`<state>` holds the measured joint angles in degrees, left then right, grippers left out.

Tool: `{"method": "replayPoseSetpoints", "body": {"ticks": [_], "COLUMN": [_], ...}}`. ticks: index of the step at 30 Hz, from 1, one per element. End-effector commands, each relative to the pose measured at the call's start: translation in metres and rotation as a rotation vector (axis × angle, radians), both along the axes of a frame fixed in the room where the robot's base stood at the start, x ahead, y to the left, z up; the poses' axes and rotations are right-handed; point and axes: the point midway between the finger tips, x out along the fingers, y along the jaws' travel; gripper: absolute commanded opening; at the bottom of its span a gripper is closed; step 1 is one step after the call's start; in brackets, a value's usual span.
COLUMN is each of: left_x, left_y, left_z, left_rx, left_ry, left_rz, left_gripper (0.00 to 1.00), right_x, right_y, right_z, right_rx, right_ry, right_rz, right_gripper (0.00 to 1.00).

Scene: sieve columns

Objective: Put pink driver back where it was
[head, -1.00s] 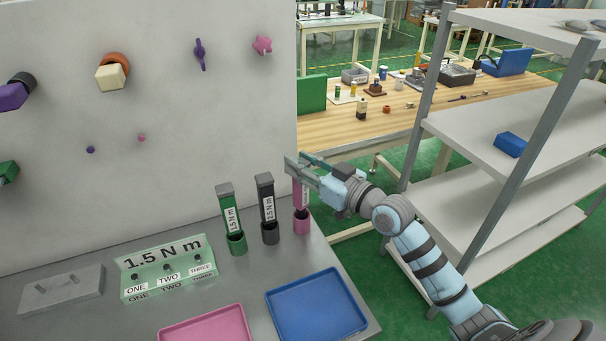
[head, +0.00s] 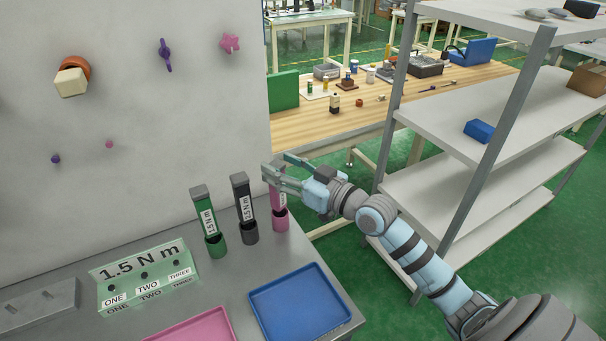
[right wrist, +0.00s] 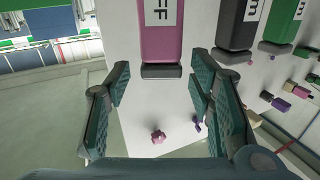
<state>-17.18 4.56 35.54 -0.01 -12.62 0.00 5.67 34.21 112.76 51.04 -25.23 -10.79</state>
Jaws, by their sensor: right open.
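The pink driver (head: 278,198) stands upright in its pink holder cup (head: 281,220), at the right end of the row of drivers on the grey bench. My right gripper (head: 276,166) is at the driver's top and hides part of it. In the right wrist view the pink driver (right wrist: 163,32) shows with its dark end toward the open fingers of the gripper (right wrist: 160,88). A gap shows between each finger and the driver. My left gripper is not in view.
A black driver (head: 243,198) and a green driver (head: 204,210) stand in cups close to the left. A blue tray (head: 300,302) and a pink tray (head: 196,328) lie in front. The white panel (head: 190,110) rises behind, and a shelf rack (head: 470,125) stands to the right.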

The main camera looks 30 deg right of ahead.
Motion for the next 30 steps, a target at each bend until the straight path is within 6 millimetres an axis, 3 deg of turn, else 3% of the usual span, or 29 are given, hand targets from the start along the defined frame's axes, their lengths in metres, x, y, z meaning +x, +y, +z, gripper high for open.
{"method": "replayPoseSetpoints", "body": {"ticks": [5, 9, 12, 24, 26, 27, 29, 30], "left_x": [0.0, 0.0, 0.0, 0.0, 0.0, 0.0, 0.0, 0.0], "left_y": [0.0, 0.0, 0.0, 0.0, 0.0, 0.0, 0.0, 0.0], "left_z": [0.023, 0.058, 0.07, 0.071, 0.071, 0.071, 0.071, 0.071], "left_rx": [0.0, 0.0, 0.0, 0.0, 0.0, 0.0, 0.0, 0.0], "left_ry": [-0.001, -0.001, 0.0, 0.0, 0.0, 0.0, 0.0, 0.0], "left_rz": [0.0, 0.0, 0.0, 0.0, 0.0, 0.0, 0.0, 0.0], "left_gripper": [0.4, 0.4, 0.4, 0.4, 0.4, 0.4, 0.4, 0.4], "right_x": [-0.042, -0.075, -0.089, -0.098, -0.096, -0.095, -0.096, -0.101], "right_y": [-0.013, -0.024, -0.03, -0.035, -0.042, -0.053, -0.077, -0.096], "right_z": [0.004, 0.01, 0.008, 0.0, -0.011, -0.026, -0.067, -0.104], "right_rx": [-0.008, -0.003, -0.001, -0.001, -0.009, -0.023, -0.055, -0.083], "right_ry": [0.009, 0.009, 0.005, 0.003, 0.02, 0.044, 0.113, 0.181], "right_rz": [0.006, 0.007, 0.003, 0.0, -0.025, -0.058, -0.135, -0.2], "right_gripper": [0.49, 0.49, 0.49, 0.49, 0.49, 0.49, 0.49, 0.49]}}
